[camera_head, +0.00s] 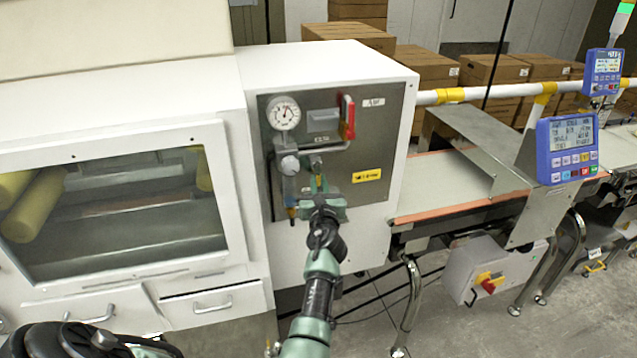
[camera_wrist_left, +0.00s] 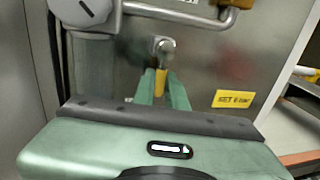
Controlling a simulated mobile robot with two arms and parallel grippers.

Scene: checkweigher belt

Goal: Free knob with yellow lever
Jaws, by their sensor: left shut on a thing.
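The metal panel (camera_head: 355,150) on the white cabinet holds a gauge and several fittings. In the left wrist view a round metal knob or valve end (camera_wrist_left: 164,46) stands out from it, with a yellow lever (camera_wrist_left: 160,82) hanging straight down below. My left gripper (camera_wrist_left: 160,92) has its two green fingers on either side of the yellow lever and is shut on it. In the head view my left gripper (camera_head: 319,188) is at the lower part of the panel and hides most of the lever. My right gripper is not in view.
A dial gauge (camera_head: 283,112), a red handle (camera_head: 348,117) and a pale round fitting (camera_head: 289,165) sit near my gripper on the panel. A bent metal pipe (camera_wrist_left: 180,14) runs above the knob. A conveyor belt (camera_head: 440,183) extends to the right of the cabinet.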

